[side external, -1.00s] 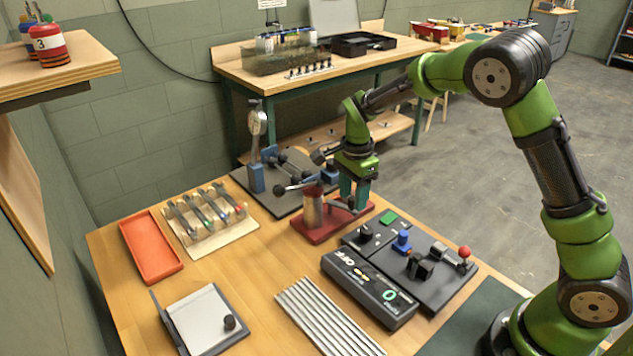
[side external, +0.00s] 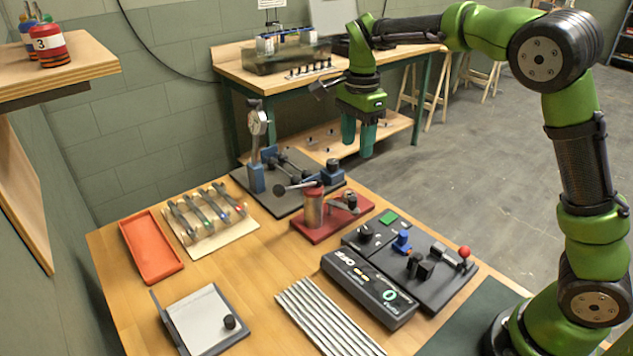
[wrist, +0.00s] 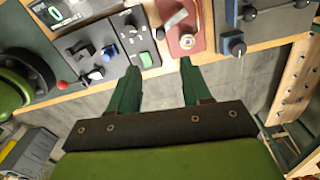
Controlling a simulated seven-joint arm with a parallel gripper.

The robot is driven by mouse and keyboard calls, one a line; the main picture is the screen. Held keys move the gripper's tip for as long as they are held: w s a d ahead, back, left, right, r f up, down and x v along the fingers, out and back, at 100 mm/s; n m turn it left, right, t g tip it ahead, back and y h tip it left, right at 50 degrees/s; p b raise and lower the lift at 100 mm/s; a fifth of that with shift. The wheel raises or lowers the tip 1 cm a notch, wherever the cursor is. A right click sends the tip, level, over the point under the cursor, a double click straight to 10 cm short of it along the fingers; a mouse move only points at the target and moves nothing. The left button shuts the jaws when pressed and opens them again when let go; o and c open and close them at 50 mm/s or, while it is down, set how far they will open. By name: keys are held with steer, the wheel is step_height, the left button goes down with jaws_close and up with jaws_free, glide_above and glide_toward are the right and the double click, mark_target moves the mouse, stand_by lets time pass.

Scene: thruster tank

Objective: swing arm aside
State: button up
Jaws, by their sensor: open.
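The red fixture (side external: 316,236) stands on the wooden workbench, with an upright metal cylinder (side external: 312,208) under a red collar. A small metal arm-like part (side external: 350,201) sits at the right end of the red base. My gripper (side external: 358,148) is open and empty, above and behind the fixture, clear of it. In the wrist view, its green fingers (wrist: 160,66) are spread, with part of the red fixture (wrist: 187,42) beyond them. I cannot tell which part is the swing arm.
A black control panel (side external: 432,284) with knobs and a red-topped lever lies right of the fixture. A tool rack (side external: 218,230), orange tray (side external: 150,247) and metal bars (side external: 330,322) occupy the bench.

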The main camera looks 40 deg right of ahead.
steer(key=shift+r, duration=1.4)
steer(key=s+a+n+t+y, duration=0.1)
steer(key=s+a+n+t, duration=0.1)
steer(key=s+n, duration=0.5)
steer(key=s+a+n+t+y, duration=0.1)
steer(key=s+n+t, duration=0.4)
steer(key=s, duration=0.9)
steer(key=n, duration=0.3)
steer(key=shift+s+a+r, duration=0.25)
steer(key=shift+s+a, duration=0.1)
